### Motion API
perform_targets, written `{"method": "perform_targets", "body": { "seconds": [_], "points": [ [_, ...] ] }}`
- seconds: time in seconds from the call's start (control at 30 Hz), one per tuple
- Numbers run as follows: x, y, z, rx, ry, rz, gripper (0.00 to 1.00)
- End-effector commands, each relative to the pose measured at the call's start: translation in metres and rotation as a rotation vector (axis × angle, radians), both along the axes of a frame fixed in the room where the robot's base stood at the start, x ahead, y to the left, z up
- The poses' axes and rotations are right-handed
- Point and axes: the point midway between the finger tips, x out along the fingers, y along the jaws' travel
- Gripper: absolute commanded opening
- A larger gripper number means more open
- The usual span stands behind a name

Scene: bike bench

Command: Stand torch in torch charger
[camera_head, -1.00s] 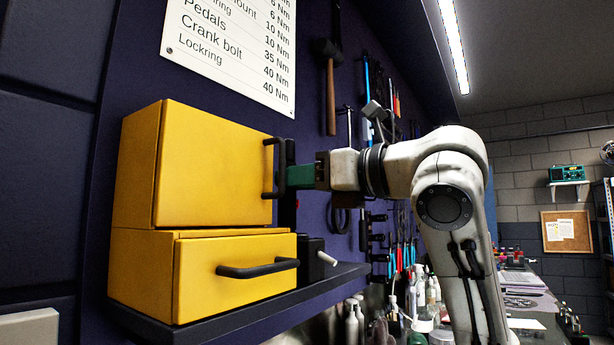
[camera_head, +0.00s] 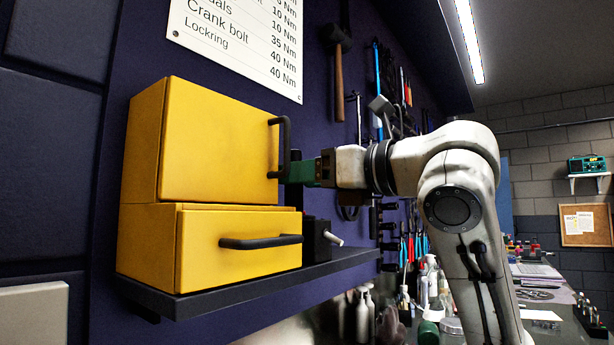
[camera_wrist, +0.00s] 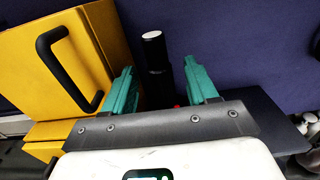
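A slim black cylinder with a pale end, seemingly the torch (camera_wrist: 153,52), stands upright in the wrist view. My gripper (camera_wrist: 160,78) is open, its green fingers apart with a gap on either side of the cylinder; whether the cylinder is between or just beyond the tips is unclear. In the head view my gripper (camera_head: 300,172) is at the right of the yellow cabinet, and a dark upright piece shows behind it. A black block with a pale angled stub (camera_head: 318,242) stands on the shelf below; I cannot tell whether it is the torch charger.
The yellow cabinet (camera_head: 215,140) with a black handle (camera_head: 284,147) is close left of my fingers. A yellow drawer (camera_head: 235,262) is under it. Both sit on a dark shelf (camera_head: 225,287) against a tool wall. Bottles (camera_head: 362,315) stand below, right of the shelf.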

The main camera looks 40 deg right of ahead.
Motion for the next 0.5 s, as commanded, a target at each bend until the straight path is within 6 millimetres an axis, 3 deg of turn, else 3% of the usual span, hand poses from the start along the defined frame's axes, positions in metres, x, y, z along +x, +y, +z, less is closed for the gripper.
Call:
{"method": "perform_targets", "body": {
  "seconds": [0.27,0.5],
  "points": [
    [0.0,0.0,0.001,0.0,0.001,0.0,0.59],
    [0.0,0.0,0.032,-0.001,-0.001,-0.002,0.59]
  ]
}}
